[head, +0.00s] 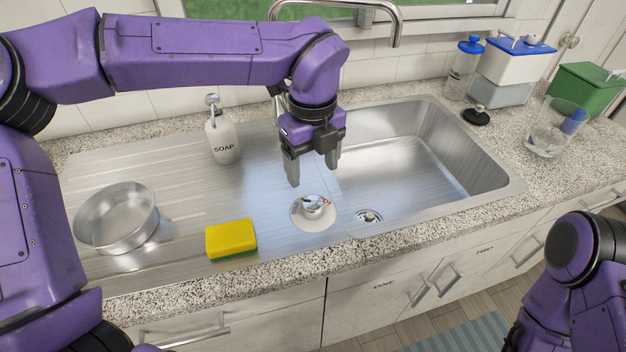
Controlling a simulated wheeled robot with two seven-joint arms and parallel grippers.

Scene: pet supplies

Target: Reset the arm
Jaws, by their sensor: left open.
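My left gripper (315,172) points down above the steel drainboard, beside the left edge of the sink basin. Its two fingers are apart and nothing shows between them. Just below it, a small round metal knob on a white disc (313,212) stands on the steel; the fingertips appear above it, apart from it. My left arm reaches in from the left across the back of the counter. Part of my right arm (580,290) shows at the lower right; its gripper is out of the picture.
A yellow and green sponge (231,238), a round metal pan (116,218) and a soap bottle (222,135) stand left of the gripper. The sink basin (420,165) looks empty. A faucet (396,25) rises behind. A glass jug (553,128), bins and a bottle stand at right.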

